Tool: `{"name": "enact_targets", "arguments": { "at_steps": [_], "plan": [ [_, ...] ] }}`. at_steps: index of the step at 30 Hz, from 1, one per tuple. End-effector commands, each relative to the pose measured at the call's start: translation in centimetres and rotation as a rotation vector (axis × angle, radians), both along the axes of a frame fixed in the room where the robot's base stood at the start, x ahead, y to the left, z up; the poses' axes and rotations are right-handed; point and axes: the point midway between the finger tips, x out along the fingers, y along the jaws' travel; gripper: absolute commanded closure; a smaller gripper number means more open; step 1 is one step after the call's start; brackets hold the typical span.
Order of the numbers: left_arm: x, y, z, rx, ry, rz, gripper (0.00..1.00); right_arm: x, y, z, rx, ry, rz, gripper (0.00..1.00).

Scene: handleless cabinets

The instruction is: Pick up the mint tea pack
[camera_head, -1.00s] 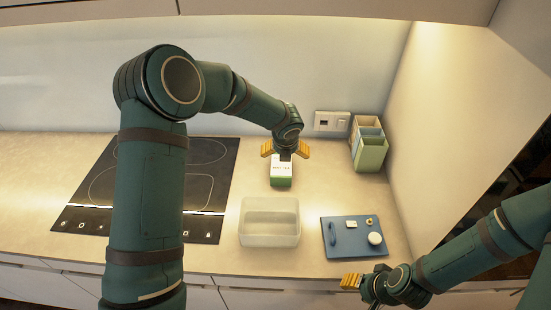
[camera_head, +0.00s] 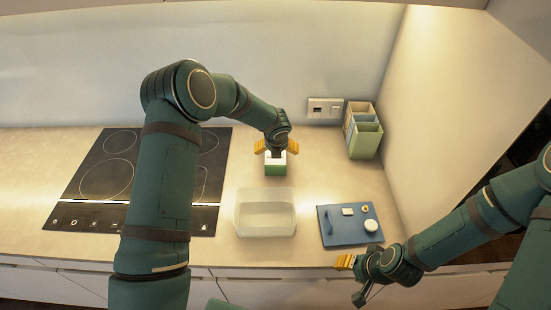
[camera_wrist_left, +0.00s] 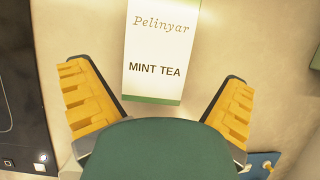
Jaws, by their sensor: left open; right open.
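The mint tea pack (camera_head: 275,170) is a white and green box standing on the counter behind the clear tray. In the left wrist view its white face (camera_wrist_left: 160,45) reads "Pelinyar MINT TEA", with a green band at the bottom. My left gripper (camera_head: 276,148) is open just above the pack, with a yellow finger to each side of it. In the left wrist view the open fingers of the left gripper (camera_wrist_left: 160,100) lie apart from the box. My right gripper (camera_head: 345,262) is open and empty at the counter's front edge, low on the right.
A clear tray (camera_head: 265,233) stands in front of the pack. A blue board (camera_head: 340,236) with small items lies to its right. A divided organizer (camera_head: 364,142) stands at the back right by the side wall. A black cooktop (camera_head: 85,215) is on the left.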

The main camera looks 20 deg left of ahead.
Motion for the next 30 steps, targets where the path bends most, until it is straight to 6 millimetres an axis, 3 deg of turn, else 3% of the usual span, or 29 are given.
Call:
{"name": "enact_targets", "arguments": {
  "at_steps": [9,17,22,23,30],
  "plan": [
    [1.2,0.6,-4.4,-0.002,0.000,0.001,0.00,-0.1,0.0,-1.8,-0.001,0.000,-0.002,0.53],
    [1.3,0.7,-4.4,0.000,-0.001,0.000,0.00,0.0,0.0,-1.7,-0.001,-0.001,-0.004,0.53],
    [1.3,0.7,-4.4,0.000,0.000,0.000,0.60,0.0,0.0,-1.7,-0.001,-0.001,-0.004,0.53],
    [1.3,0.7,-4.4,0.000,0.000,0.000,0.65,0.0,0.0,-1.7,-0.001,-0.001,-0.004,0.53],
    [1.4,0.7,-4.3,-0.001,-0.001,0.001,0.66,0.0,0.0,-1.7,-0.001,-0.001,-0.004,0.53]
  ]
}}
